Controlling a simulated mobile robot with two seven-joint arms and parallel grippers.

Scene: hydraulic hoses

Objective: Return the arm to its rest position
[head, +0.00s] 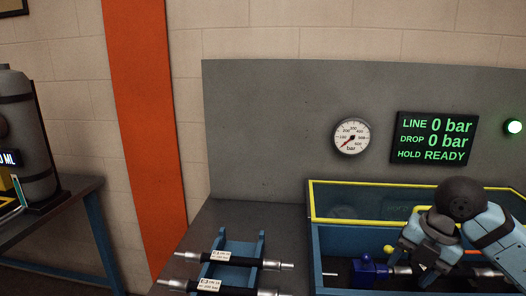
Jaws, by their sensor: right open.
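My right arm comes in at the right edge. Its gripper (424,268) is over the blue test trough (332,240), close to a dark hose with a silver end (400,271) lying in it. The gripper is open; its fingertips are small and partly hidden, so I cannot tell whether they touch the hose. A blue block (369,270) stands in the trough at the hose's left end. My left gripper is not in view.
Two labelled hoses (233,260) lie across a blue rack (259,245) on the grey bench. A clear lid with a yellow edge (350,184) stands up behind the trough.

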